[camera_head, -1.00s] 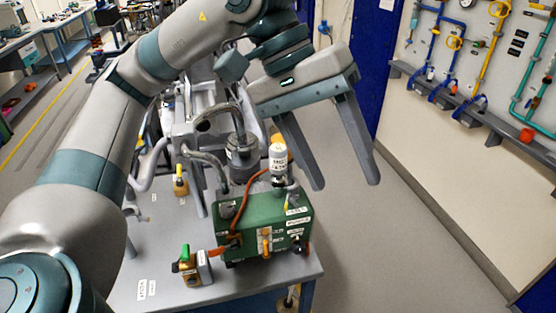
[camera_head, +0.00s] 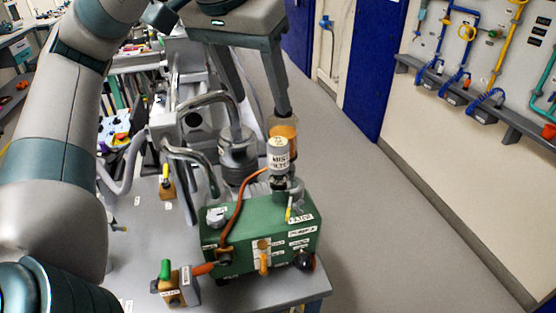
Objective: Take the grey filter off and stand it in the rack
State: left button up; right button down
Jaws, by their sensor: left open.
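A pale grey-white cylinder labelled as a mist filter (camera_head: 278,156) stands upright on a dark fitting on top of the green pump box (camera_head: 230,240). My left gripper (camera_head: 264,112) is open and empty, pointing down. Its fingers are above and behind the filter in the picture, and one fingertip overlaps an orange-amber cup (camera_head: 285,128) behind the filter. I cannot tell whether that fingertip touches the cup. A dark grey metal canister (camera_head: 237,152) stands to the left of the filter. I cannot make out a rack for the filter. My right gripper is not in view.
The pump box stands on a grey table (camera_head: 130,235). An orange hose (camera_head: 238,205) runs up beside the filter. A brass valve with a green handle (camera_head: 173,285) is at the table's front. Bent metal pipes (camera_head: 195,160) are at left. Floor at right is clear.

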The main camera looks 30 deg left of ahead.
pick_arm(q)
jog(key=p, duration=0.2)
send_over(274, 144)
jog(key=s, duration=0.3)
notch_tip(274, 144, down, 8)
jog(key=r, duration=0.1)
jog(key=x, duration=0.4)
jog(key=shift+w+d+p, duration=0.1)
jog(key=shift+w+p, duration=0.05)
jog(key=shift+p, duration=0.25)
jog(key=shift+w+f, duration=0.15)
jog(key=shift+f, duration=0.25)
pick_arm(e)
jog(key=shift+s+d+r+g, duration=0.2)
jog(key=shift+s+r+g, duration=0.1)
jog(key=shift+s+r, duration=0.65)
